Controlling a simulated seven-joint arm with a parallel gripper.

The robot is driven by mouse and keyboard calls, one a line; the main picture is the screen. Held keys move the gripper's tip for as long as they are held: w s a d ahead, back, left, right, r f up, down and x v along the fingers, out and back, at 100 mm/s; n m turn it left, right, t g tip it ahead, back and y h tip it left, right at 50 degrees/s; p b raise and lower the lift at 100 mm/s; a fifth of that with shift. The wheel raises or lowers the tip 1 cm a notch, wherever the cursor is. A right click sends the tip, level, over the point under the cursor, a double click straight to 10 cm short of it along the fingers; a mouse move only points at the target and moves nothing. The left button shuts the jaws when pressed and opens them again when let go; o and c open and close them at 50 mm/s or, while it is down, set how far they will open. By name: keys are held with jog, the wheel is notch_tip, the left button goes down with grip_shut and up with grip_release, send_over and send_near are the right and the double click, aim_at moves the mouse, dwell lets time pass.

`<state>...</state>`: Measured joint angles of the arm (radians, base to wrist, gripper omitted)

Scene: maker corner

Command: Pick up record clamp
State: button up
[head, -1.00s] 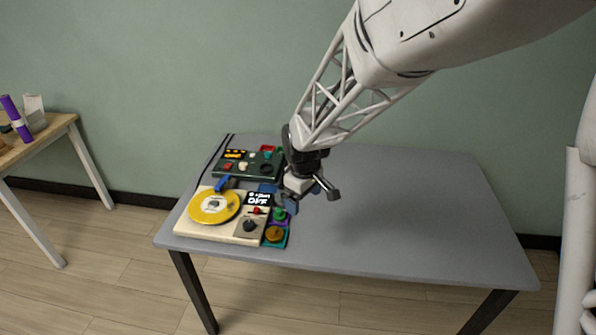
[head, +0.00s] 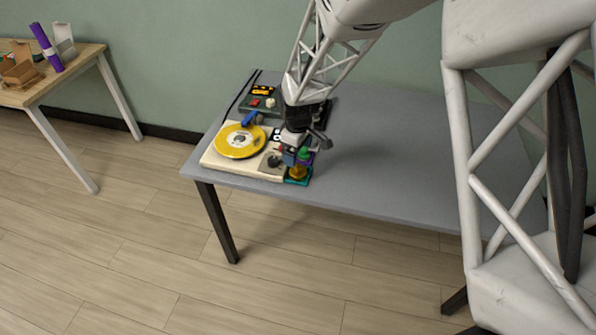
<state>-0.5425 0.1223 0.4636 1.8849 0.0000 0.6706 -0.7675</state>
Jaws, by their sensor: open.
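A small teal tray (head: 288,181) stands at the right end of the cream turntable (head: 222,162). It holds an amber knob-like piece (head: 298,172) at its front and a green one (head: 304,154) behind it, on a purple part. Either could be the record clamp; I cannot tell which. My gripper (head: 296,158) is open and points down over the tray, close to both pieces. Its fingers partly hide the green piece, and I cannot tell whether they touch anything. A yellow record (head: 240,141) lies on the turntable.
A dark green device (head: 260,103) with coloured buttons stands behind the turntable, partly hidden by my arm. The grey table (head: 400,165) is bare to the right. A wooden table (head: 75,75) with a purple roll (head: 46,47) stands apart at the left.

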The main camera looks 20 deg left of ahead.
aim_at(298, 166)
jog(key=shift+f, duration=1.15)
jog(key=shift+f, duration=2.65)
jog(key=c, duration=1.1)
